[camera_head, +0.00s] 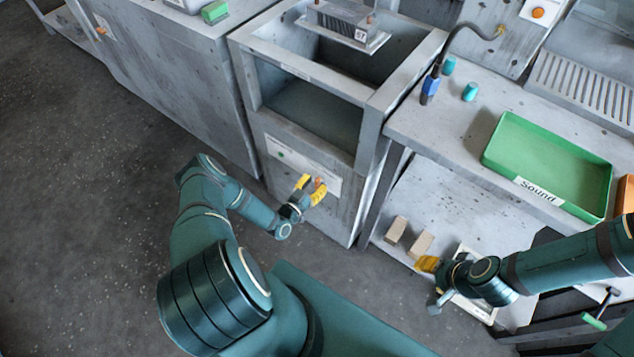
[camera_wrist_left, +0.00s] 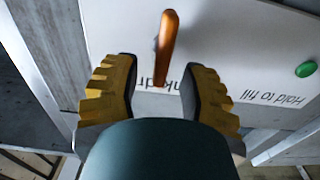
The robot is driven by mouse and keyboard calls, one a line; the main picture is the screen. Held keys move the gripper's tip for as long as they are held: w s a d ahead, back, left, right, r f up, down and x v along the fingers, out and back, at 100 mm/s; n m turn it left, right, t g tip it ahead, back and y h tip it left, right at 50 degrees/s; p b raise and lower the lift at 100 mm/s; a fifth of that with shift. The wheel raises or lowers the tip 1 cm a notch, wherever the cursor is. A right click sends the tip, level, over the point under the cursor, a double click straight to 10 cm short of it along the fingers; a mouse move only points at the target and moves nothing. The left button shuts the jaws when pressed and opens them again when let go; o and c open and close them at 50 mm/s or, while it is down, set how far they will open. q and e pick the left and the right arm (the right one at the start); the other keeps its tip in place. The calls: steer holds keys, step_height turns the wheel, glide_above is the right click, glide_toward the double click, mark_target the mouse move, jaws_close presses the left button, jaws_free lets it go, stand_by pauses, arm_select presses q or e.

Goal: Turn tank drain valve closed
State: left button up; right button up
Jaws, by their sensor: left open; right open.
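The tank drain valve's orange handle (camera_wrist_left: 167,45) stands out from a pale label panel on the tank front. It also shows small in the head view (camera_head: 319,182). In the wrist view it runs nearly upright, leaning slightly. My left gripper (camera_wrist_left: 160,80) is open, with its yellow fingers (camera_head: 312,190) on either side of the handle's lower end and gaps on both sides. The word under the handle is partly hidden and upside down. My right gripper (camera_head: 432,282) is open and empty, in front of the low shelf at right.
A green button (camera_wrist_left: 305,69) beside "Hold to fill" sits on the same panel. The open tank (camera_head: 310,105) is above it. A green tray marked "Sound" (camera_head: 548,165) stands on the bench at right. Small blocks (camera_head: 396,230) lie on the shelf below. Floor at left is clear.

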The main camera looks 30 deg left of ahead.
arm_select(q)
steer(key=shift+w, duration=0.7)
jaws_close()
